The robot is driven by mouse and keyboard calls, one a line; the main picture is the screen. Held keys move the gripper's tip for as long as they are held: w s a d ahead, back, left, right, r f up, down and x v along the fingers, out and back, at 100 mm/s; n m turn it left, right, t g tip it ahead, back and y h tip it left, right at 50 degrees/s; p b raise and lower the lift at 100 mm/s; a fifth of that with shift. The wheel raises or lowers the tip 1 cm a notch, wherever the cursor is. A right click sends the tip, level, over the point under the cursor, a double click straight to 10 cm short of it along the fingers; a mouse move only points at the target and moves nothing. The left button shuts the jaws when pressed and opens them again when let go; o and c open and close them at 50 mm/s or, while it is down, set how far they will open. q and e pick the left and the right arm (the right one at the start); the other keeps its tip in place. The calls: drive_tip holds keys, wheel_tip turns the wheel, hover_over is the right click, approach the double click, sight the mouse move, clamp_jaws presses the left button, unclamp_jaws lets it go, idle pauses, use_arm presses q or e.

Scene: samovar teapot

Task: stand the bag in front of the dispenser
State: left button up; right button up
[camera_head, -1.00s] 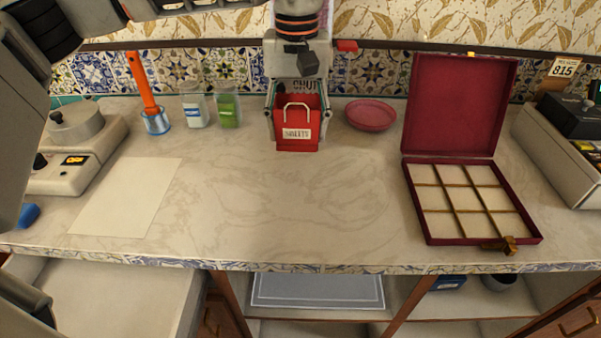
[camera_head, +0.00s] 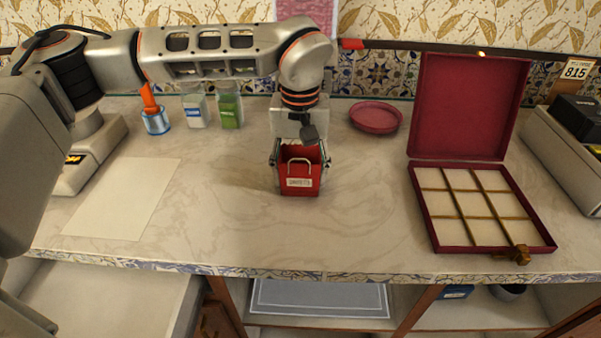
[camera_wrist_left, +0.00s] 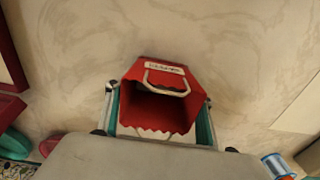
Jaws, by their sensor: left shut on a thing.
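The red bag (camera_head: 299,187) with a white label and a pale handle is upright over the middle of the counter. My left gripper (camera_head: 300,161) is shut on it, with one finger at each side. The bag's open mouth shows in the left wrist view (camera_wrist_left: 158,106), between teal-edged fingers (camera_wrist_left: 159,116). I cannot tell whether its base touches the counter. The dispenser is mostly hidden behind my left arm; a pink patterned panel (camera_head: 307,9) and a red piece (camera_head: 352,44) show around the arm. My right gripper is not in view.
A pink dish (camera_head: 376,117) lies right of the bag, and an open compartment box (camera_head: 470,205) farther right. Two jars (camera_head: 229,108) and a blue-white pot (camera_head: 155,122) stand at the back left. A paper sheet (camera_head: 122,198) lies left. The counter front is clear.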

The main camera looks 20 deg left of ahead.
use_arm(q)
drive_tip(key=o, duration=0.7)
drive_tip(key=shift+f, duration=0.15)
drive_tip(key=shift+o, duration=1.1)
wheel_tip(320, 180, up, 12)
drive_tip(key=p, duration=0.2)
drive_tip(key=shift+d, duration=0.1)
